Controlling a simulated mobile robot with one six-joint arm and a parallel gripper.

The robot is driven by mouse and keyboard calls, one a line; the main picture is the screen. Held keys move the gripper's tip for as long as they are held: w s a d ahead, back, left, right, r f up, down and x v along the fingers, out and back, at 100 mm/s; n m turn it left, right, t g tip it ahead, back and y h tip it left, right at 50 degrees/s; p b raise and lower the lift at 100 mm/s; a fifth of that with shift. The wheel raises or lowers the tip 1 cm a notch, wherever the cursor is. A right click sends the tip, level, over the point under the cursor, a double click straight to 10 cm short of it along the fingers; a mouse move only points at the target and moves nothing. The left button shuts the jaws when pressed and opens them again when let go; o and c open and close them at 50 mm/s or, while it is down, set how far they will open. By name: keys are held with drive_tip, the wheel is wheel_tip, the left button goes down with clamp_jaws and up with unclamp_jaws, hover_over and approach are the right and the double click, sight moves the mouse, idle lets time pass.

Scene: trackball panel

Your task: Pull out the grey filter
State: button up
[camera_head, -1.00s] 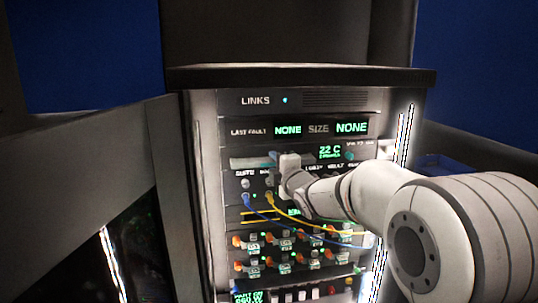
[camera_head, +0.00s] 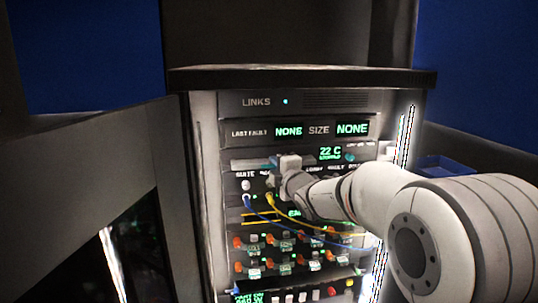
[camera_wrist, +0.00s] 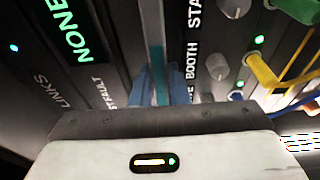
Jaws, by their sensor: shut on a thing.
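The grey filter is a thin pale strip (camera_head: 243,165) in a slot across the upper part of the rack panel, left of the "22 C" display. In the wrist view it is a narrow grey bar (camera_wrist: 153,22) running down to my fingers, with a teal part near them. My gripper (camera_head: 274,161) is at the filter's front, its blue fingers (camera_wrist: 160,88) shut on it, one on each side. The gripper body hides the filter's right part in the head view. How far the filter stands out of its slot is hard to tell.
Just below are grey knobs (camera_head: 245,185) and plugged blue (camera_head: 262,212) and yellow (camera_head: 290,212) cables, which hang close under my wrist. Rows of orange-ended connectors (camera_head: 240,242) lie lower. A fault display (camera_head: 289,131) is above. A dark side panel (camera_head: 90,160) stands at left.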

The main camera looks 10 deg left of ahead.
clamp_jaws()
drive_tip(key=a+b+v, duration=0.1)
drive_tip(key=b+v, duration=0.3)
drive_tip(key=v, duration=0.4)
drive_tip(key=shift+s+a, duration=0.25)
drive_tip(key=shift+s, duration=0.1)
idle(0.5)
drive_tip(key=shift+f, duration=0.1)
drive_tip(key=a+b+v, duration=0.1)
drive_tip(key=b+v, duration=0.1)
drive_tip(key=v, duration=0.5)
drive_tip(key=shift+s, duration=0.75)
idle(0.5)
idle(0.3)
